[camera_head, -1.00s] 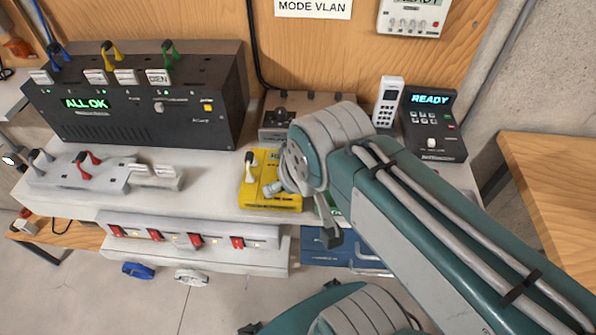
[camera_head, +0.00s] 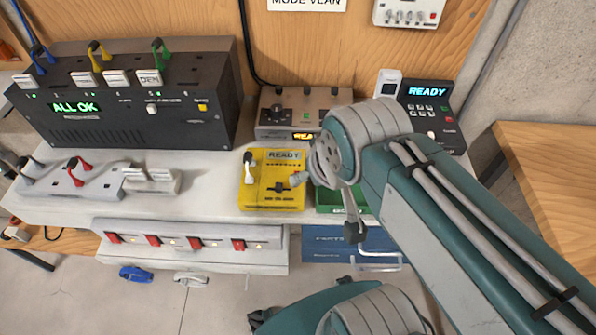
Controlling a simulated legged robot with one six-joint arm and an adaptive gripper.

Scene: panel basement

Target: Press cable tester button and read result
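A yellow box (camera_head: 257,199), which looks like the cable tester, lies on the white bench, its display reading READY. It has a row of small dark marks, a dark slider-like part and a white plug with a black lead at its left. No other result text shows on it. My arm comes in from the right, and its end hangs at the box's right side. What looks like my gripper (camera_head: 355,230) is a small dark tip below the wrist, in front of a green box (camera_head: 328,200). Its fingers are too small and partly hidden to judge. Contact with the yellow box cannot be told.
A black unit (camera_head: 130,95) reading ALL OK stands at the back left. A grey box (camera_head: 290,102) is behind the tester; a black READY device (camera_head: 430,100) and white handset (camera_head: 388,84) are at right. A grey cable block (camera_head: 75,178) and red-switch strip (camera_head: 190,240) are left and front.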

